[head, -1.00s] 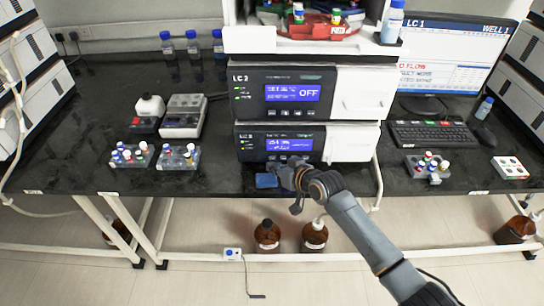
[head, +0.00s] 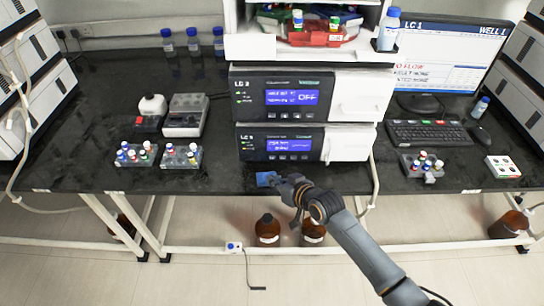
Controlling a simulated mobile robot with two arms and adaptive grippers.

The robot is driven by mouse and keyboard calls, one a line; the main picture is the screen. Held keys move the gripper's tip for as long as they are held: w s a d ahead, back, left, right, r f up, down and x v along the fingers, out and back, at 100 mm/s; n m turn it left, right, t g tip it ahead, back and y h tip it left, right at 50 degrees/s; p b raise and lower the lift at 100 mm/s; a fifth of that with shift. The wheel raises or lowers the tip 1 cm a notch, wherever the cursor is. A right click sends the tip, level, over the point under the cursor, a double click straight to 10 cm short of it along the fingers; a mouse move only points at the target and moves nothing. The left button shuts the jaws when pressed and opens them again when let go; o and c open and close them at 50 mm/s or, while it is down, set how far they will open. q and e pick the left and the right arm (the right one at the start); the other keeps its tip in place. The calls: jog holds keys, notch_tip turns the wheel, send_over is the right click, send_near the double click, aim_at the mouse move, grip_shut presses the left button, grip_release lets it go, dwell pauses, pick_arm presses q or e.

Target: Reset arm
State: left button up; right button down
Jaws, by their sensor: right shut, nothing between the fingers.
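My right gripper (head: 284,181) comes in from the lower right on its grey arm. It is shut and stands at the bench's front edge, below the lower LC unit (head: 281,146). A small blue item (head: 266,178) lies at the bench edge just left of the fingertips, and I cannot tell if they touch it. The upper LC unit (head: 293,97) has a lit display reading OFF. My left gripper does not show.
Two vial racks (head: 136,153) (head: 181,156) stand on the black bench (head: 80,140) at left. A keyboard (head: 430,133), monitor (head: 450,65) and another rack (head: 422,166) are at right. Brown bottles (head: 267,229) stand below the bench. Bare bench lies far left.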

dwell(0.5)
jog(key=s+d+m+g+h, duration=0.1)
jog(key=s+d+g+h, duration=0.1)
jog(key=s+d, duration=0.7)
jog(key=s+d+m+g+h, duration=0.1)
jog(key=s+d+g+h, duration=0.2)
jog(key=s, duration=1)
jog(key=s+d+m+g+h, duration=0.1)
jog(key=s+d+h, duration=0.1)
jog(key=s+d, duration=0.75)
jog(key=s+a+f+g, duration=0.1)
jog(key=s+f, duration=0.1)
jog(key=f, duration=1.1)
jog(key=s+a+f+g, duration=0.1)
jog(key=f, duration=1.3)
jog(key=s+d+f, duration=0.3)
jog(key=s+f, duration=1.2)
jog(key=s, duration=0.1)
jog(key=shift+s+d+n+g+h, duration=0.15)
jog(key=shift+s+n+g+h, duration=0.15)
jog(key=shift+s+g, duration=0.1)
